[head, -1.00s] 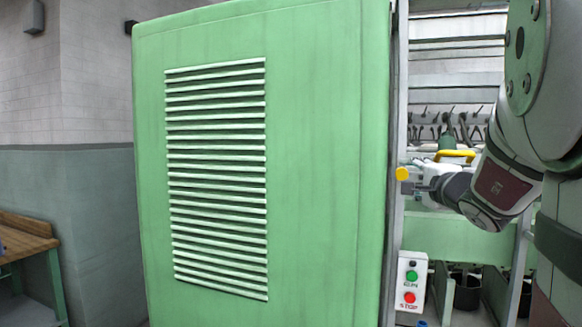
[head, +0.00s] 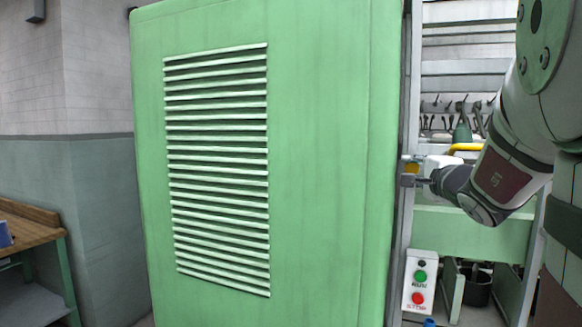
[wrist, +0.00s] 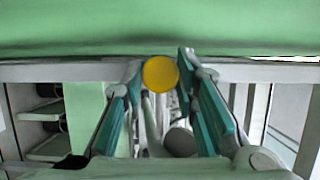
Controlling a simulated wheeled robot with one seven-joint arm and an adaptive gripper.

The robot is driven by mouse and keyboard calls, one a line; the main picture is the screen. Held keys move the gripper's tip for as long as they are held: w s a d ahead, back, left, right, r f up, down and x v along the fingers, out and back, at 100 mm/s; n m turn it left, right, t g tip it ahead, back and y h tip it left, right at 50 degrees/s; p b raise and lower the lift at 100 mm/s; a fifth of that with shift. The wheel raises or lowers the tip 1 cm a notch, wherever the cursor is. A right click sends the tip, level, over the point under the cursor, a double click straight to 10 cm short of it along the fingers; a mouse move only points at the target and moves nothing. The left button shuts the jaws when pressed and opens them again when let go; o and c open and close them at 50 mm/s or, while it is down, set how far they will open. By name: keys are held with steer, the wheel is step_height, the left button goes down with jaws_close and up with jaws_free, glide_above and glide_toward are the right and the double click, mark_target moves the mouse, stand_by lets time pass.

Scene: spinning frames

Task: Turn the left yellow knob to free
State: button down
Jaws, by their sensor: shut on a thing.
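The yellow knob (wrist: 160,74) shows as a round disc in the wrist view, between the two finger tips of my gripper (wrist: 160,80). The fingers have teal pads and close on the knob from both sides. In the head view my gripper (head: 412,176) is at the grey post right of the green cabinet, and only a sliver of the yellow knob (head: 411,167) shows above the fingers. The knob's turn setting cannot be read.
The large green louvred cabinet (head: 330,180) fills the middle of the head view, just left of my gripper. A control box (head: 420,283) with green and red buttons hangs below. A yellow bar (head: 466,148) and shelves stand behind. A wooden bench (head: 28,230) is at far left.

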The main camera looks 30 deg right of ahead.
steer(key=shift+w+f+m+b, duration=0.2)
steer(key=shift+f+m+b, duration=0.1)
steer(key=shift+b, duration=1.65)
steer(key=m+b, duration=0.2)
steer(key=b, duration=0.5)
steer(key=shift+s+t+h, duration=0.1)
steer(key=shift+t+h, duration=0.3)
steer(key=shift+m+b, duration=0.3)
steer(key=shift+b, duration=0.55)
steer(key=m+h+b, duration=0.1)
steer(key=m+b, duration=0.1)
steer(key=b, duration=0.2)
steer(key=m+h+b, duration=0.1)
steer(key=m+b, duration=0.2)
steer(key=b, duration=0.1)
steer(key=shift+f+t+b, duration=0.2)
steer(key=shift+t+b, duration=0.15)
steer(key=shift+t, duration=0.05)
steer(key=m+h+b, duration=0.1)
steer(key=m+b, duration=0.2)
steer(key=shift+r+b, duration=0.1)
steer(key=shift+b, duration=0.25)
steer(key=shift+r+m+h+b, duration=0.15)
steer(key=shift+m+h+b, duration=0.15)
steer(key=shift+m, duration=0.1)
steer(key=c, duration=1.2)
jaws_free()
steer(key=shift+c, duration=0.2)
